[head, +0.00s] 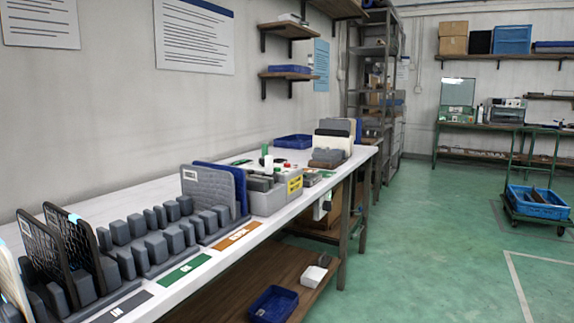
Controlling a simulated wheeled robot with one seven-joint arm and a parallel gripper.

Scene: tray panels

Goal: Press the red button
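A small red spot that looks like the red button (287,165) shows on top of a grey box-like unit (266,203) on the long white bench. The unit has a yellow label (295,186) on its front and a white and green upright part (266,158) beside the red spot. The button is small and far off, so its exact shape and whether it is pressed cannot be told. My gripper is not in view.
The white bench (205,275) runs along the left wall. Racks of grey blocks (160,250) hold dark, grey and blue panels. A blue bin (273,304) sits on the lower shelf. A cart with a blue crate (538,202) stands right. The green floor (420,265) between is clear.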

